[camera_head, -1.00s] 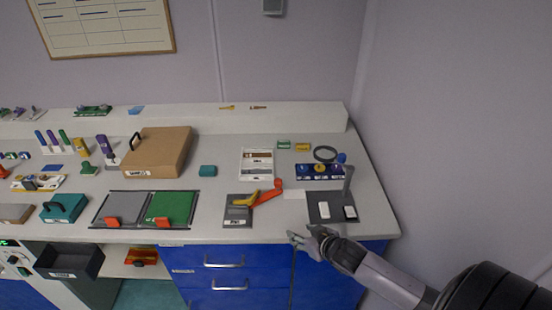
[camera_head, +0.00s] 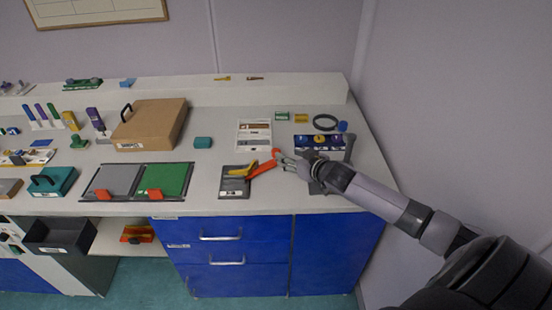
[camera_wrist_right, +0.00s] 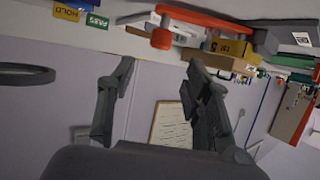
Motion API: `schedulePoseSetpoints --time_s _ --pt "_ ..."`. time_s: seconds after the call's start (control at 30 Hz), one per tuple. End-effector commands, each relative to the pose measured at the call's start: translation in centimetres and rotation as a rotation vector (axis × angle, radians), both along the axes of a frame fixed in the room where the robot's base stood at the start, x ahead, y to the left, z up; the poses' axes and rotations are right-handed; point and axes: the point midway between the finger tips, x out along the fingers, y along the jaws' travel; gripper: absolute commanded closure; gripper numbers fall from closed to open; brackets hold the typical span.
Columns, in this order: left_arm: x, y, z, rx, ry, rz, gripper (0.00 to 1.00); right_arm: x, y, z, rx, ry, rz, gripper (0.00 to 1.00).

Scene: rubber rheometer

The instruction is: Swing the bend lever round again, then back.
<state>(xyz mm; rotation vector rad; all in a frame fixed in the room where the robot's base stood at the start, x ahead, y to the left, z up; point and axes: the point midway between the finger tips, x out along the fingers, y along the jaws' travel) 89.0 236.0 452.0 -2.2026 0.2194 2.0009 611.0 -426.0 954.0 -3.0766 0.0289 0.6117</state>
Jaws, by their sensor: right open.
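The bend lever (camera_head: 262,170) is orange-red and reaches right from a dark grey fixture plate (camera_head: 235,190) on the bench, with a raised knob at its right end. A yellow piece (camera_head: 242,171) lies beside it on the fixture. My right gripper (camera_head: 285,161) is close to the lever's knob end, just right of it. In the right wrist view the lever (camera_wrist_right: 210,22) runs along the top, and its knob (camera_wrist_right: 162,39) is ahead of the spread fingers (camera_wrist_right: 160,72). The fingers are open and empty. I cannot tell whether they touch the knob. My left gripper is not in view.
A dark pad and a blue block rack (camera_head: 318,142) are by my right gripper, partly hidden by it. A black ring (camera_head: 325,122) lies behind. The right wall is close to my arm.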

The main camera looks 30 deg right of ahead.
Motion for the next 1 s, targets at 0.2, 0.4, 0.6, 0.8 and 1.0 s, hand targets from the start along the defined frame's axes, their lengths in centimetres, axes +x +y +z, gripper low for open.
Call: schedulePoseSetpoints --time_s 0.2,0.4,0.6,0.8,1.0 --pt "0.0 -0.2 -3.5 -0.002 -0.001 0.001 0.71 3.1 -0.2 -1.7 -0.002 -0.004 -0.001 0.54" --pt "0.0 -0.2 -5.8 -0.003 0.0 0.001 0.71 5.7 -0.2 -2.8 -0.001 -0.003 -0.002 0.54" --pt "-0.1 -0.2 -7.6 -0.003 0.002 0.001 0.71 7.8 -0.2 -3.5 0.0 -0.002 -0.001 0.54" --pt "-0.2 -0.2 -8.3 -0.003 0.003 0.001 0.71 8.7 -0.2 -3.7 0.0 -0.001 -0.001 0.54" --pt "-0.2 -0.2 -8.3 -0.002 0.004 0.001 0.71 8.9 -0.2 -3.6 -0.001 0.0 0.0 0.54"
